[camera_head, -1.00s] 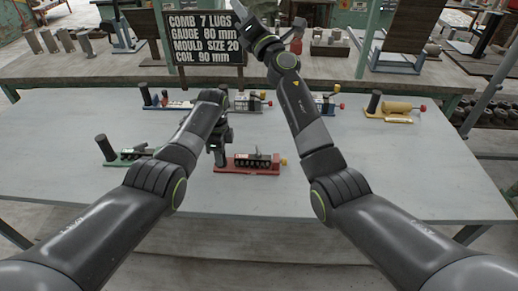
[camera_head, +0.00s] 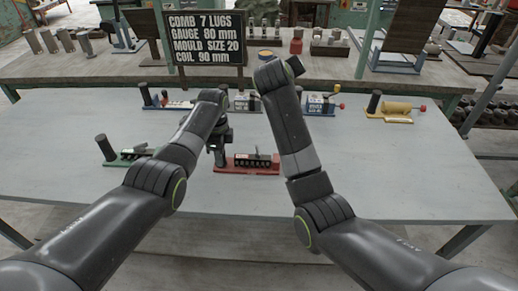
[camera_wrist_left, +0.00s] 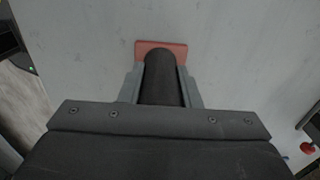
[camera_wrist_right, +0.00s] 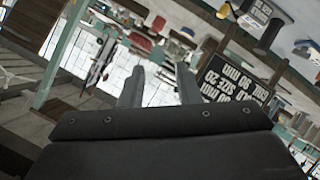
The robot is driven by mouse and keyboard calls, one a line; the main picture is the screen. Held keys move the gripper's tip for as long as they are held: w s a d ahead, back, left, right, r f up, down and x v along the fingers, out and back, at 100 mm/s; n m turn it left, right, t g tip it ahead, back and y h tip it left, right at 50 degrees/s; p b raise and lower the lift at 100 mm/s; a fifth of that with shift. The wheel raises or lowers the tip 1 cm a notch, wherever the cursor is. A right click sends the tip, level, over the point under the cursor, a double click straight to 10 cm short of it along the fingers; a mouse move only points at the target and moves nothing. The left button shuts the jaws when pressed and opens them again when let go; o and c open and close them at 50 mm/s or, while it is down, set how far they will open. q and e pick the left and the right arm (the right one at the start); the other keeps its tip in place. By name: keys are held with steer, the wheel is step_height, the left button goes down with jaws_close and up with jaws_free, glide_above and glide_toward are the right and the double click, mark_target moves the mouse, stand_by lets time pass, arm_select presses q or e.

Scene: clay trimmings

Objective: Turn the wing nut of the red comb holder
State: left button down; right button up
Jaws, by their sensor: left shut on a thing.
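The red comb holder (camera_head: 258,170) lies on the grey table near the middle, with a dark comb on its red base. My left gripper (camera_head: 219,152) is at its left end. In the left wrist view the fingers are shut around its dark upright handle (camera_wrist_left: 161,82), with part of the red base (camera_wrist_left: 190,49) showing beyond. The wing nut end is hidden behind my right arm in the head view. My right gripper (camera_wrist_right: 159,92) is raised above the table. Its fingers are apart and empty in the right wrist view, pointing at the background.
A green holder (camera_head: 122,157) lies at the left. The right and front of the table (camera_head: 420,170) are clear.

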steer(key=s+a+f+m+g+y, duration=0.2)
steer(key=s+a+f+g, duration=0.15)
steer(key=s+f, duration=0.25)
steer(key=g+y, duration=0.2)
steer(key=g, duration=0.3)
glide_toward(259, 151)
steer(key=x, duration=0.8)
steer(key=shift+w+f, duration=0.1)
steer(key=shift+f, duration=0.15)
jaws_close()
